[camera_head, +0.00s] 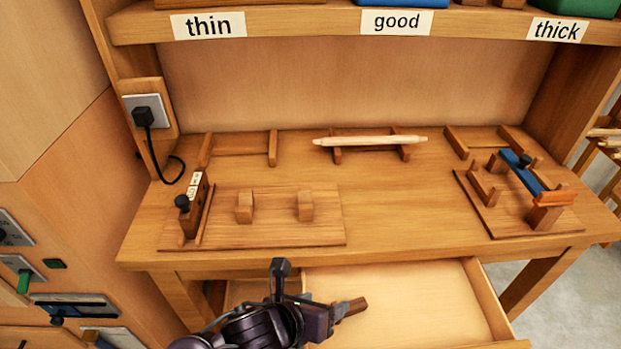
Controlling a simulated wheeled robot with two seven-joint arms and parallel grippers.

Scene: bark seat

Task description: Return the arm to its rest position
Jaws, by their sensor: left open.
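My left gripper (318,288) comes in from the bottom, in front of the bench's front edge and over the left part of the open drawer (415,295). It is open, with a dark finger pointing up. A short brown piece sticks out at its right side; I cannot tell whether it is a part of the gripper. Nothing shows between the fingers. My right gripper is not in view.
The wooden bench (400,205) bears a pale rod (370,140) on a rack, a left fixture board (275,230) with two blocks and a black knob, and a right fixture (500,205) with a blue bar. A labelled shelf (300,25) runs above.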

